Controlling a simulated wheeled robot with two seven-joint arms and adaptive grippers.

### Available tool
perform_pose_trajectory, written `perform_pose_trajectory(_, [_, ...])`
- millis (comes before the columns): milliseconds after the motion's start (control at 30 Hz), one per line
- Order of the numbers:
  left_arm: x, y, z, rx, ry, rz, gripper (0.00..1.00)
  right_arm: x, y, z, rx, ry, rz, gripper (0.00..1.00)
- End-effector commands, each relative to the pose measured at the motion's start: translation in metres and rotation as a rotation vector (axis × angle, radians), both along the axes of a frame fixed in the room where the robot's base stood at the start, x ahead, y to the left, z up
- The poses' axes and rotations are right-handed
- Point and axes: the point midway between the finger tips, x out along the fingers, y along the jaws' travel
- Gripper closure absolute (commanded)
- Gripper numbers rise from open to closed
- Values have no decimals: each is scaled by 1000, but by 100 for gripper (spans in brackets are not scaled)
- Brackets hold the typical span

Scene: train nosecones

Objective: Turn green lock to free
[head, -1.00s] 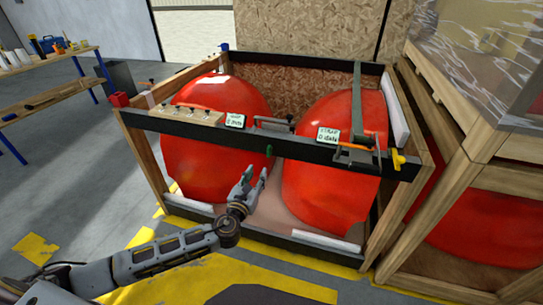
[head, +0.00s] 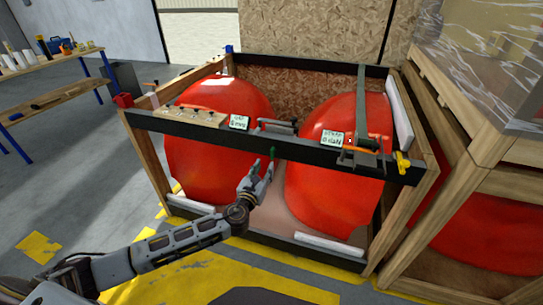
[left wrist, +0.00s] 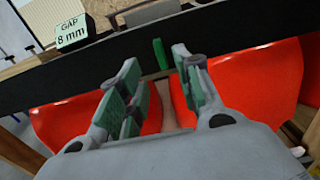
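The green lock (head: 272,152) is a small upright green tab on the front black bar (head: 200,131) of the crate, between two red nosecones. It also shows in the left wrist view (left wrist: 160,53), standing roughly upright against the dark bar. My left gripper (head: 261,166) is open and empty, just below and in front of the lock. In the left wrist view its green-padded fingers (left wrist: 157,62) are apart, with the lock showing beyond and between their tips. I cannot tell whether they touch it. My right gripper is not in view.
The red nosecones (head: 215,150) and (head: 335,165) fill the wooden crate. A "GAP 8 mm" display (head: 239,122), a strap display (head: 332,138) and a ratchet (head: 362,150) sit on the front bar. A second wrapped crate (head: 480,190) stands close at right.

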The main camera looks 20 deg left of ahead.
Motion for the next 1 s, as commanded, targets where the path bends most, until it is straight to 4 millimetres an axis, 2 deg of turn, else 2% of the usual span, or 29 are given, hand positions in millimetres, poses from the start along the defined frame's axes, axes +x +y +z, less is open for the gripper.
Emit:
perform_pose_trajectory(200, [22, -1, 0, -2, -1, 0, 66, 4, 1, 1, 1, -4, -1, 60])
perform_pose_trajectory(567, [57, -2, 0, -1, 0, 1, 66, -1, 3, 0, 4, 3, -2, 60])
perform_pose_trajectory(800, [79, -3, 0, -1, 0, 0, 66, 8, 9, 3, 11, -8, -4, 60])
perform_pose_trajectory(1000, [90, -3, 0, 0, 0, 1, 66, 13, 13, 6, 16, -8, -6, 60])
